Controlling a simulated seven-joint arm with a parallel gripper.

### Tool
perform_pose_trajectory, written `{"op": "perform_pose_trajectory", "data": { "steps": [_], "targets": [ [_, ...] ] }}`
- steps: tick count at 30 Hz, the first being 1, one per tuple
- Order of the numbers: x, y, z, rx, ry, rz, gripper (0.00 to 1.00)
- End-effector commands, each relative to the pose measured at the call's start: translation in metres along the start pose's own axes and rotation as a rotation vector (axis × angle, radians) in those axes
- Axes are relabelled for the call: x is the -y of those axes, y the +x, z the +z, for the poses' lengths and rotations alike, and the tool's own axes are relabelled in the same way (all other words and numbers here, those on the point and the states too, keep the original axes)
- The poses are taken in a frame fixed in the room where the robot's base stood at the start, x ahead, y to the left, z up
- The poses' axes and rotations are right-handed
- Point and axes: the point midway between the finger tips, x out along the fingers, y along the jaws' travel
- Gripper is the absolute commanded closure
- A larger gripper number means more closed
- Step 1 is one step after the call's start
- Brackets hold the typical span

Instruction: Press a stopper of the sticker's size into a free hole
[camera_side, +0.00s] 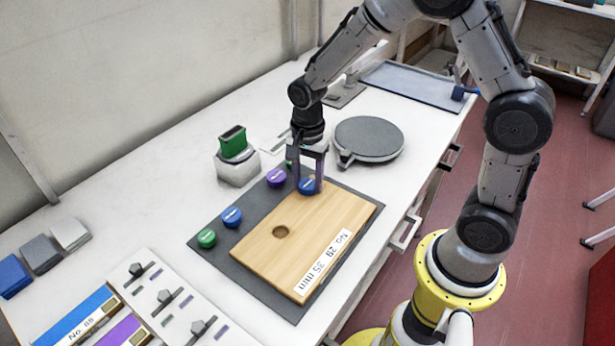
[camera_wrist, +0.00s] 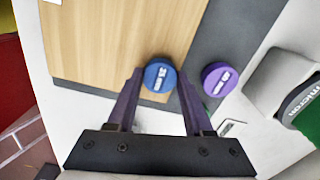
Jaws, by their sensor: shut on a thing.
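My gripper (camera_side: 308,184) points down at the board's far end, shut on a blue stopper (camera_side: 307,187). In the wrist view the blue stopper (camera_wrist: 159,76) is between the fingertips, and its label looks like 35 mm. I cannot tell whether it sits in a hole or just above the board. A purple stopper (camera_side: 276,177) stands close beside on the mat.
Another blue stopper (camera_side: 232,217) and a green stopper (camera_side: 207,238) stand on the dark mat (camera_side: 250,282) left of the board. A grey round plate (camera_side: 369,139) lies to the right.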

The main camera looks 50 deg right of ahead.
Motion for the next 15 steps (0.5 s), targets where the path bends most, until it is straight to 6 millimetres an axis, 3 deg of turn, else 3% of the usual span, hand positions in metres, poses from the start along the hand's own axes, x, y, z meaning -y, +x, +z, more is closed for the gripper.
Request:
{"op": "perform_pose_trajectory", "data": {
  "steps": [10, 11, 15],
  "targets": [
    [0.0002, 0.002, 0.0, 0.0, 0.0, -0.001, 1.0],
    [0.0002, 0.002, 0.0, 0.0, 0.0, -0.001, 0.47],
    [0.0001, 0.0019, 0.0, 0.0, 0.0, -0.001, 0.22]
  ]
}}
